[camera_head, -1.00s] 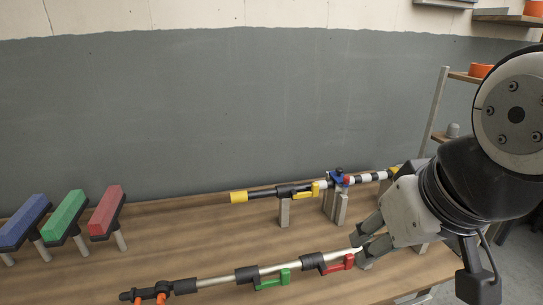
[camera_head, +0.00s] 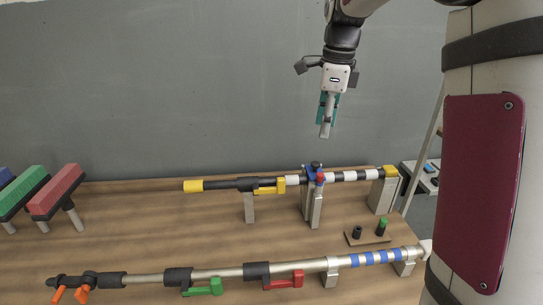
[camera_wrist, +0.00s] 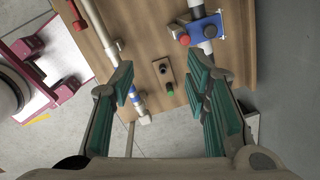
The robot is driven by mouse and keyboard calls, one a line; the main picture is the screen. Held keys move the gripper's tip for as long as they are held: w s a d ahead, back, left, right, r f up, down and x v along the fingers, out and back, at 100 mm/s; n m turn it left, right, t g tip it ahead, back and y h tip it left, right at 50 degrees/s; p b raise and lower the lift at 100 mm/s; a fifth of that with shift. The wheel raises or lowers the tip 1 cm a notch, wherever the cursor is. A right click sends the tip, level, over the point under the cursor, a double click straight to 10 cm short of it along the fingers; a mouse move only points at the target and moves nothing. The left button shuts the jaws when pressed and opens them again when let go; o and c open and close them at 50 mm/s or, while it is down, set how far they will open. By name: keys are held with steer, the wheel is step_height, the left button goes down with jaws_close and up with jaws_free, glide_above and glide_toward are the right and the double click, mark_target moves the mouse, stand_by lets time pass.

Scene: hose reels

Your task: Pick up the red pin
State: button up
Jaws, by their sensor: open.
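The red pin (camera_head: 320,178) shows as a small red head at the blue clamp (camera_head: 310,171) on the far striped pole, beside a black knob. In the wrist view a round red head (camera_wrist: 184,39) sits at the edge of the blue plate (camera_wrist: 208,27). My gripper (camera_head: 325,125) hangs fingers-down well above the clamp, apart from it and empty. Its teal-padded fingers (camera_wrist: 165,92) are spread wide in the wrist view. The pin's shaft is hidden.
A small board (camera_head: 368,239) holds a black peg and a green-topped peg (camera_head: 382,226). The near pole (camera_head: 225,272) carries green and red handles (camera_head: 284,281). Brush-like blocks (camera_head: 55,188) stand at left. A grey wall (camera_head: 150,90) rises behind the bench.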

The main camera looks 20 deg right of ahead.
steer(key=w+d+f+m+g, duration=0.1)
steer(key=w+d+f+m, duration=0.2)
steer(key=w+f+m, duration=0.2)
steer(key=p, duration=0.1)
glide_above(320, 174)
step_height(320, 174, down, 7)
steer(key=shift+s+f, duration=0.15)
step_height(320, 174, down, 5)
steer(key=shift+f+p, duration=0.1)
steer(key=shift+p, duration=0.9)
steer(key=shift+f, duration=0.45)
jaws_close()
